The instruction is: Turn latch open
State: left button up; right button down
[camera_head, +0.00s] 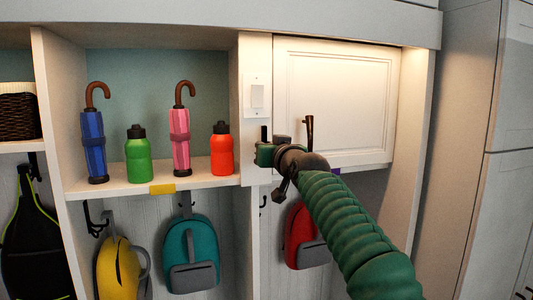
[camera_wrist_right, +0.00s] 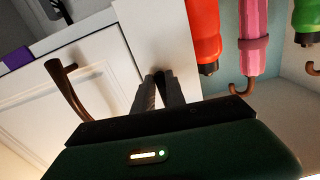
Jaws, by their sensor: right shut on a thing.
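The white cabinet door (camera_head: 335,100) is closed at the right of the shelving. A brown bar handle (camera_head: 309,132) stands on its lower left part; it also shows in the right wrist view (camera_wrist_right: 62,88). My right gripper (camera_head: 268,152) is at the door's lower left edge, left of the handle. In the right wrist view its two dark fingers (camera_wrist_right: 160,88) are close together by the seam between door and frame. They are shut on the latch, which is mostly hidden by the fingers. My left gripper is not in view.
Left of the door, a shelf (camera_head: 215,182) holds a blue umbrella (camera_head: 94,145), green bottle (camera_head: 138,158), pink umbrella (camera_head: 180,140) and red bottle (camera_head: 222,150). A light switch (camera_head: 257,96) is above my gripper. Teal (camera_head: 190,255) and red (camera_head: 300,238) backpacks hang below.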

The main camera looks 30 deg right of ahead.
jog(key=shift+w+f+n, duration=0.1)
jog(key=shift+f+n, duration=0.2)
jog(key=shift+n, duration=0.2)
jog(key=c, duration=1.6)
grip_release()
jog(key=shift+c, duration=0.2)
jog(key=shift+o, duration=1)
jog(key=shift+w, duration=0.1)
jog(key=shift+w+d, duration=0.1)
jog(key=shift+r, duration=0.1)
jog(key=b+v, duration=1)
jog(key=v, duration=0.6)
jog(key=shift+s, duration=0.4)
